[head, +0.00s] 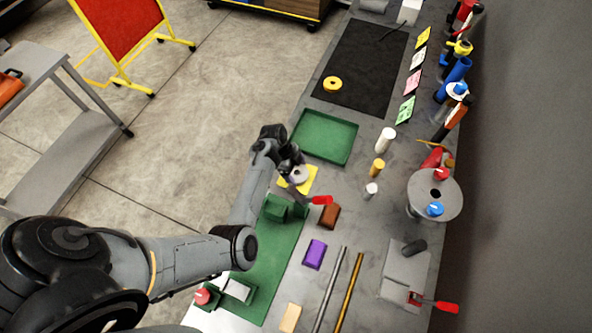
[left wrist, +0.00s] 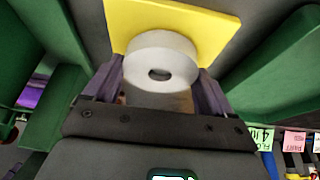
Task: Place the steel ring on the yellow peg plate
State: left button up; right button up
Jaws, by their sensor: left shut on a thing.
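The steel ring (left wrist: 184,64) is a pale, thick ring with a dark central hole, held between the two dark fingers of my left gripper (left wrist: 160,80). In the head view the ring (head: 299,175) shows at the tip of my left gripper (head: 293,172). The yellow peg plate (head: 312,173) lies just behind and under the ring, and in the left wrist view the plate (left wrist: 218,24) fills the space beyond it. The ring overlaps the plate in both views; I cannot tell whether they touch. The peg is not visible. My right gripper is not in view.
A green tray (head: 325,138) lies beyond the plate. White and yellow cylinders (head: 377,168) stand to the right.

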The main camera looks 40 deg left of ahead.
pick_arm(q)
jog(key=shift+f, duration=0.15)
jog(key=o, duration=1.6)
jog(key=shift+o, duration=0.2)
